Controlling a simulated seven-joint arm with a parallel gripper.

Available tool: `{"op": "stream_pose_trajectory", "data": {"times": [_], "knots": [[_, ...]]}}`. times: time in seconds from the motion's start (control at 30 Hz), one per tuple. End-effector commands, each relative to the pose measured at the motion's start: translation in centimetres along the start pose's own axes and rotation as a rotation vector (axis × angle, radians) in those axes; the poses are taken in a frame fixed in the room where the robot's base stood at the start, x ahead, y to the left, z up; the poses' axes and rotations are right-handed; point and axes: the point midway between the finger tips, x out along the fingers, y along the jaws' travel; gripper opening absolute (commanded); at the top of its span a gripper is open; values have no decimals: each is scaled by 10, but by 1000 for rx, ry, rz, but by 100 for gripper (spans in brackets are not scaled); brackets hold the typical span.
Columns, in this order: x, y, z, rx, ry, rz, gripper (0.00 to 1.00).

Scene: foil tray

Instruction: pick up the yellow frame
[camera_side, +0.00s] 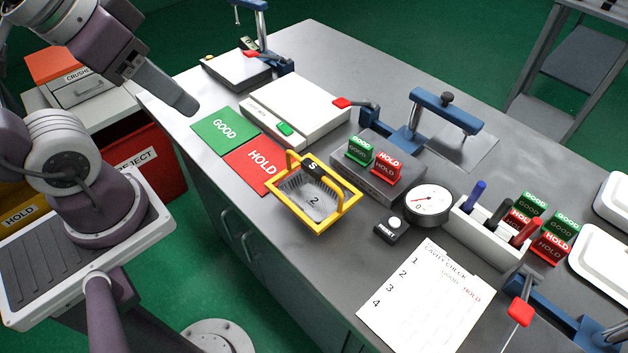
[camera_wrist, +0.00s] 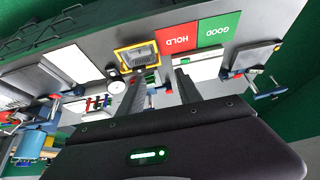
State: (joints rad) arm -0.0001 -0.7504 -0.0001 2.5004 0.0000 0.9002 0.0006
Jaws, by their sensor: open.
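The yellow frame (camera_side: 290,211) has two raised handles and a black tag marked S. It surrounds a grey foil tray (camera_side: 322,203) marked 2, near the front edge of the bench. In the wrist view the frame (camera_wrist: 119,60) lies beyond and left of my fingers. My gripper (camera_side: 186,107) is above the bench's left end, clear of the frame and up-left of it in the side view. In the wrist view the two fingers of my gripper (camera_wrist: 159,80) are apart with nothing between them. The frame's underside is hidden.
A red HOLD mat (camera_side: 247,165) and a green GOOD mat (camera_side: 216,131) lie left of the frame. A grey block with GOOD and HOLD tags (camera_side: 372,180) stands behind it. A dial gauge (camera_side: 428,203) and a small black button box (camera_side: 390,230) are to its right.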

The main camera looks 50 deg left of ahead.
Motion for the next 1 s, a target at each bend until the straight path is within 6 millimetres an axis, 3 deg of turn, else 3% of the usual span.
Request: {"op": "stream_pose_trajectory", "data": {"times": [0.57,0.77,1.0], "knots": [[4,2,-1,-24,-37,10,42],[47,26,-8,-339,-435,149,42],[132,41,-39,-991,-970,392,42]]}}
